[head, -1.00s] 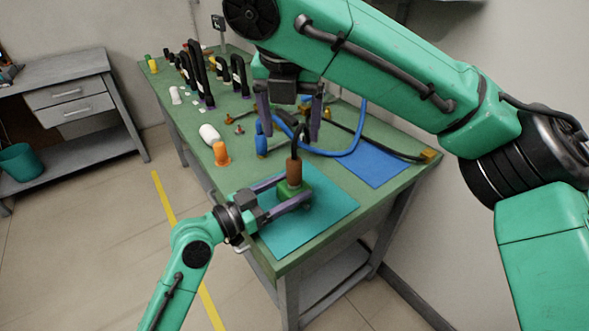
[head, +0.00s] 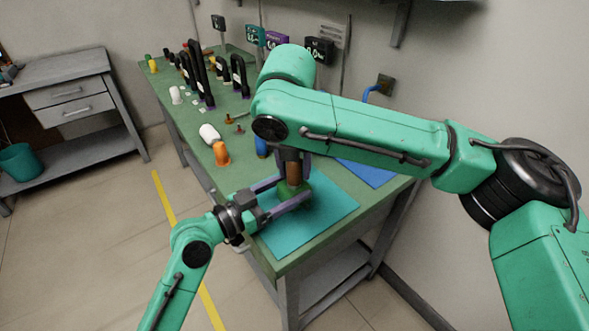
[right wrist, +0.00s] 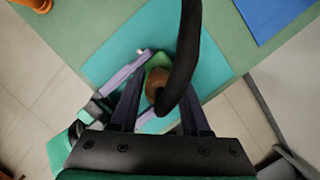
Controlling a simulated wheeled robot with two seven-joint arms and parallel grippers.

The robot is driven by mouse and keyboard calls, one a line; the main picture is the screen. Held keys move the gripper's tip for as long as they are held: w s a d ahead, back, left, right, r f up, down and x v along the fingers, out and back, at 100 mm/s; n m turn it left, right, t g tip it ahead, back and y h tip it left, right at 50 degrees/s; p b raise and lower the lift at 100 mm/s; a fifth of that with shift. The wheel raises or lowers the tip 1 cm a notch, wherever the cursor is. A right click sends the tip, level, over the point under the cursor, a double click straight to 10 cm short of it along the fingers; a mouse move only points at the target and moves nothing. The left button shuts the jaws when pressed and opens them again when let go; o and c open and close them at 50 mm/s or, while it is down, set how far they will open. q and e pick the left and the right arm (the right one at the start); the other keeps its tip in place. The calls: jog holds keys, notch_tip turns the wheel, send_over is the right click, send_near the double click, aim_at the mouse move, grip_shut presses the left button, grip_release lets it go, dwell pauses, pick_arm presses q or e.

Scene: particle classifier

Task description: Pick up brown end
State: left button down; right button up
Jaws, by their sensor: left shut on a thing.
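The brown end (head: 293,173) stands upright in a green block (head: 306,187) over the teal mat. My left gripper (head: 287,195) is shut on the green block from the left. My right gripper (head: 292,161) points down at the brown end, with one finger on each side of it. In the right wrist view, the right fingers (right wrist: 160,98) are spread, with the brown end (right wrist: 153,88) and its curved black cable (right wrist: 186,55) between them. I cannot tell whether either finger touches it. My right arm hides most of the cable in the head view.
The teal mat (head: 325,216) lies at the table's near corner, with a blue mat (head: 368,174) behind it. An orange piece (head: 221,154), a white piece (head: 209,134) and a blue piece (head: 261,146) stand nearby. Several black arched pieces (head: 240,76) stand farther back.

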grip_shut()
jog(key=shift+r, duration=0.1)
notch_tip(320, 180, up, 10)
jog(key=shift+f, duration=0.1)
jog(key=shift+r, duration=2.3)
jog(key=shift+r, duration=0.1)
